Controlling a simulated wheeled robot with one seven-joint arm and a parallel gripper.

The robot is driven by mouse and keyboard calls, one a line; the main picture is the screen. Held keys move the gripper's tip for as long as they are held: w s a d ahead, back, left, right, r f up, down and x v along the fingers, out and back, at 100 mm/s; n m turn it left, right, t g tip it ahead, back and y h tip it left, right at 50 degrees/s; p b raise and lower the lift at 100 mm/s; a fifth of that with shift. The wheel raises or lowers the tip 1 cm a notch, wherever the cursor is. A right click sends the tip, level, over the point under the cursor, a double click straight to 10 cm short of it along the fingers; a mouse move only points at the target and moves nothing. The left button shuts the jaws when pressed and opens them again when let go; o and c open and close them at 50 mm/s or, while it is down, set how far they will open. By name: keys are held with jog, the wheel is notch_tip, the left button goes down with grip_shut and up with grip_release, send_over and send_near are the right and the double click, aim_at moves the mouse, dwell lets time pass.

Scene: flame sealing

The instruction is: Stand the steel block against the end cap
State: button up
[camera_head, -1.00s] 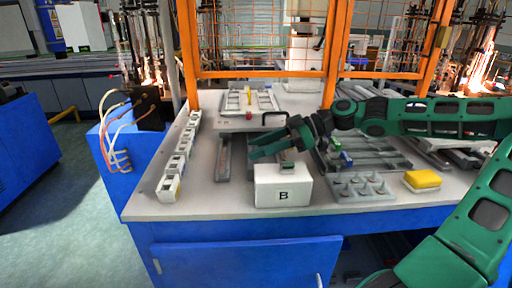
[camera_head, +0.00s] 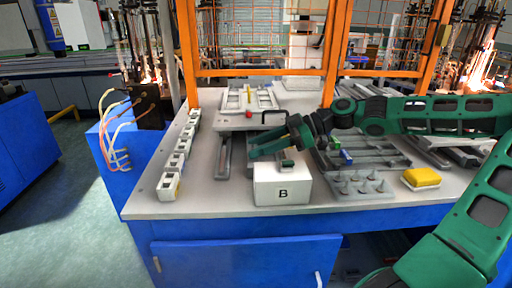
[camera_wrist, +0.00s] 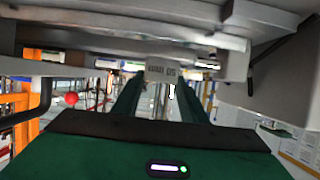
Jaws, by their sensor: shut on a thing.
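My gripper (camera_head: 252,152) hangs low over the table, its fingers pointing left, just behind the white box marked B. In the wrist view its two green fingers (camera_wrist: 160,88) are shut on a small grey block (camera_wrist: 161,73) with faint lettering, which looks like the steel block. In the head view the fingers and the box hide the block. A grey rail (camera_head: 224,155) lies on the table left of the fingers. I cannot make out the end cap for certain. I cannot tell whether the block touches anything.
The white box B (camera_head: 282,190) stands close in front of my gripper. White holders (camera_head: 180,155) line the table's left side. A pegged plate (camera_head: 360,188) and a yellow sponge (camera_head: 421,177) lie at the right. An orange frame (camera_head: 335,55) stands behind.

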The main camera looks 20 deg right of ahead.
jog(key=shift+f, duration=0.2)
jog(key=o, duration=1.5)
jog(key=shift+c, duration=0.2)
jog(key=shift+d, duration=0.1)
